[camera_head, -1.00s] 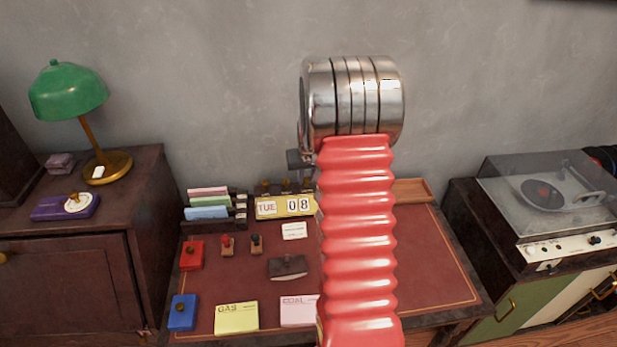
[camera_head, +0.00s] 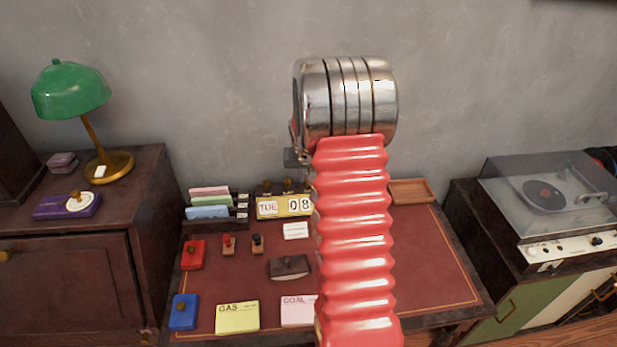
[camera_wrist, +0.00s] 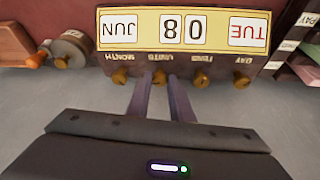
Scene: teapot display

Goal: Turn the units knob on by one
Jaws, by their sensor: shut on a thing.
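The yellow calendar (camera_wrist: 184,30) is upside down in the wrist view and reads TUE, 0 8, JUN. Small brass knobs stand along its edge beside the labels month, units, tens and day. My gripper (camera_wrist: 160,84) is shut on the units knob (camera_wrist: 160,76), one finger on each side. The month knob (camera_wrist: 118,77) and tens knob (camera_wrist: 200,80) are just outside the fingers. In the head view the calendar (camera_head: 283,207) shows TUE and 08; my arm hides its month end and the knob in my grip.
A card rack (camera_head: 216,205) stands left of the calendar. In the wrist view a wooden-handled round object (camera_wrist: 70,50) lies beyond the month end. Stamps, an ink blotter (camera_head: 289,267) and notepads lie on the desk in front. The wall is close behind.

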